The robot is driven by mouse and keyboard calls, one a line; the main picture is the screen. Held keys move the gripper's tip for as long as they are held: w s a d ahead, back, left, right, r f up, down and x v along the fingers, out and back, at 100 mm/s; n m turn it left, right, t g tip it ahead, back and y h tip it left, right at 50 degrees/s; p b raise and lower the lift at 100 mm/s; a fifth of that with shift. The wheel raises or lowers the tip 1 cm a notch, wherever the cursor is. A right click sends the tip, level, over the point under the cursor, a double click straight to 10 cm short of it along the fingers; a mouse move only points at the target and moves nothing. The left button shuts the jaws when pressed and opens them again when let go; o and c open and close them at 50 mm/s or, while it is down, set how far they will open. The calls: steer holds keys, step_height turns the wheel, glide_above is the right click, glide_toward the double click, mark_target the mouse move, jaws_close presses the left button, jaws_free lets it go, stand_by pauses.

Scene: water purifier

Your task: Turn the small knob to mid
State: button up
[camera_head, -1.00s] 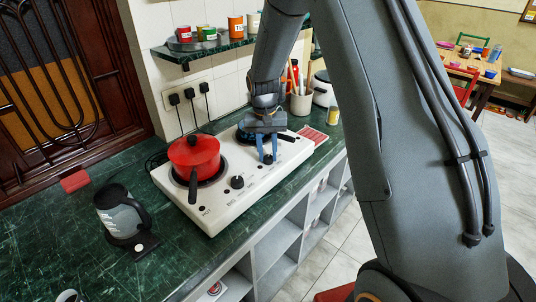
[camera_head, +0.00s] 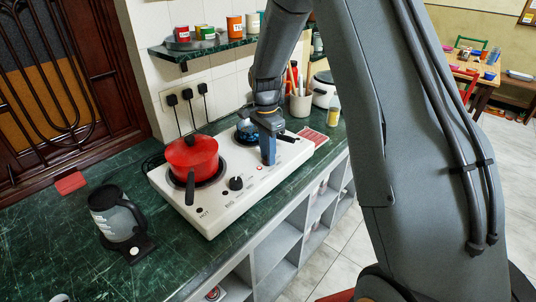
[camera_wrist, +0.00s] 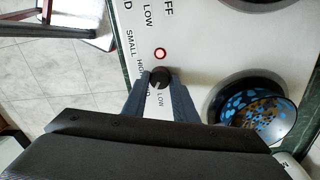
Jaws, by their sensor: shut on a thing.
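The small knob (camera_wrist: 160,77) is a dark round knob on the white stove's front panel. In the wrist view it sits between the fingertips of my gripper (camera_wrist: 158,82), which is shut on it from both sides. The printed words SMALL, HIGH and LOW show around it; another label is partly hidden by a finger. I cannot tell for sure where the knob points. In the head view my gripper (camera_head: 268,161) points down at the stove panel (camera_head: 213,214) and hides the small knob.
A red pot (camera_head: 192,157) stands on the left burner, its handle toward the front. Another black knob (camera_head: 236,183) is left of my gripper. A blue-patterned pan (camera_wrist: 256,112) is on the other burner. A kettle (camera_head: 118,215) stands on the green counter (camera_head: 60,240).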

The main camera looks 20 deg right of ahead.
steer(key=m, duration=0.5)
steer(key=shift+w+r, duration=0.1)
steer(key=shift+w, duration=0.05)
steer(key=shift+m, duration=0.3)
stand_by(0.3)
steer(key=o, duration=1)
steer(key=shift+o, duration=0.2)
steer(key=shift+w+r+b, duration=0.15)
steer(key=shift+r+b, duration=1.1)
steer(key=shift+r, duration=2.6)
steer(key=s+f+n+t, duration=0.1)
steer(key=s+f+n, duration=0.1)
steer(key=s+n, duration=1.8)
steer(key=s, duration=0.5)
steer(key=shift+s+d+f+t, duration=0.15)
steer(key=shift+s+f+t, duration=0.2)
steer(key=shift+s+t, duration=0.05)
